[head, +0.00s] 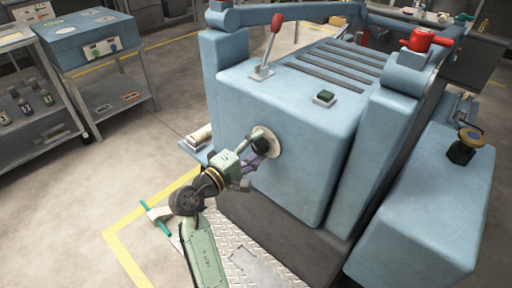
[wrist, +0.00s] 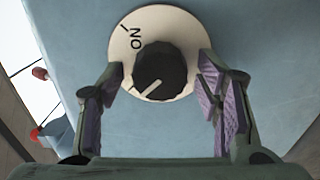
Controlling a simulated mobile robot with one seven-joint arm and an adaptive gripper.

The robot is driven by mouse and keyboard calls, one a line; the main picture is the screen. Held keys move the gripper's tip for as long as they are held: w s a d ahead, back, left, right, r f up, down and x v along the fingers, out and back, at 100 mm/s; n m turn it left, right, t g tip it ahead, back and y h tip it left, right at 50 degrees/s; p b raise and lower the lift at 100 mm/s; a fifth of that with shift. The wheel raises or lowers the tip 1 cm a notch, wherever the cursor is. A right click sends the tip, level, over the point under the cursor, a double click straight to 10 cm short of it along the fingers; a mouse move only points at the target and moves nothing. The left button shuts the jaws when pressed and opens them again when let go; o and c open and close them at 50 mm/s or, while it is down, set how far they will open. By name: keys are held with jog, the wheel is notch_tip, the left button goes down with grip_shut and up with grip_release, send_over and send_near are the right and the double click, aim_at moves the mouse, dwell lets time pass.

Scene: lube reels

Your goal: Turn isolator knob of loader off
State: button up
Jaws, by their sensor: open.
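The isolator knob (head: 259,143) is black and sits on a round cream plate on the front face of the blue loader (head: 305,125). In the wrist view the knob (wrist: 161,68) has a pale pointer line at its lower left. The word ON and a tick mark show on the plate (wrist: 127,58) at upper left, and the pointer is away from that tick. My gripper (head: 252,150) is at the knob in the head view. In the wrist view my gripper (wrist: 158,78) is open, one purple-padded finger on each side of the knob, with visible gaps.
A blue box (head: 90,40) stands on a cart at the left. A dark cap (head: 464,145) is on the right-hand tank. Open floor lies to the left.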

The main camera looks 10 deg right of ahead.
jog(key=v, duration=1.2)
jog(key=shift+w, duration=0.1)
